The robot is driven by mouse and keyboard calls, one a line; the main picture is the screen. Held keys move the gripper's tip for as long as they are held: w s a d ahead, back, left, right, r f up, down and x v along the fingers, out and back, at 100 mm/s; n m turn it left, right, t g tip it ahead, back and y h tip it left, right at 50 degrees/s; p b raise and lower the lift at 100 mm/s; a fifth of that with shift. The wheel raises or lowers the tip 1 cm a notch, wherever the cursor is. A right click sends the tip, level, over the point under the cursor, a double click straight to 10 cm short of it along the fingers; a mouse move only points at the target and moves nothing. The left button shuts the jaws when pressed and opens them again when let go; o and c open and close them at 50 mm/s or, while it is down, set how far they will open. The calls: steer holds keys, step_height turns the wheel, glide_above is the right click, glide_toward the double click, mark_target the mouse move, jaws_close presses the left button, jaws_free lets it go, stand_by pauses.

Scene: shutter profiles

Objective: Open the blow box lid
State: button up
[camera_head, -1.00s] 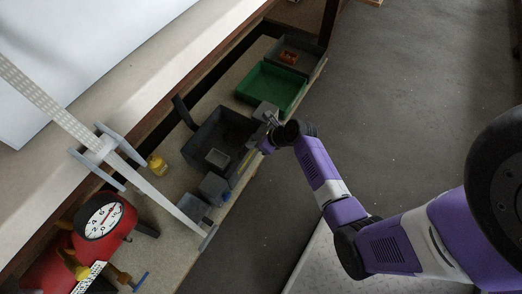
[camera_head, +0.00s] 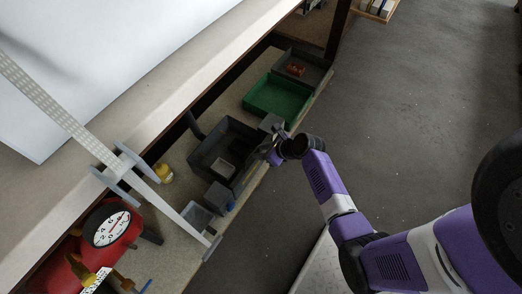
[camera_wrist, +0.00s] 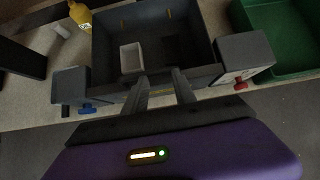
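The dark grey box (camera_head: 203,155), which I take as the blow box, stands on the bench shelf with its top open to view. A small light container (camera_wrist: 131,58) and a dark patch show inside it in the wrist view. I see no lid over the opening; a dark upright piece (camera_head: 194,125) stands behind it, and I cannot tell if it is the lid. My gripper (camera_head: 268,152) is at the box's front right side. In the wrist view my gripper (camera_wrist: 160,80) has its two fingers apart at the front wall, with nothing visible held; contact is unclear.
Grey blocks with a blue knob (camera_wrist: 87,108) and a red knob (camera_wrist: 240,86) flank the box front. A green tray (camera_head: 279,99) lies beyond, a yellow bottle (camera_head: 164,173) nearby. A red tank with a gauge (camera_head: 111,229) is lower left. Open floor lies right.

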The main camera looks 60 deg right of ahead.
step_height(320, 180, up, 7)
steer(key=s+p, duration=0.1)
steer(key=p, duration=0.6)
steer(key=shift+r+p, duration=0.15)
steer(key=shift+p, duration=0.25)
steer(key=shift+s+a+r+p, duration=0.1)
steer(key=shift+p, duration=0.35)
stand_by(0.5)
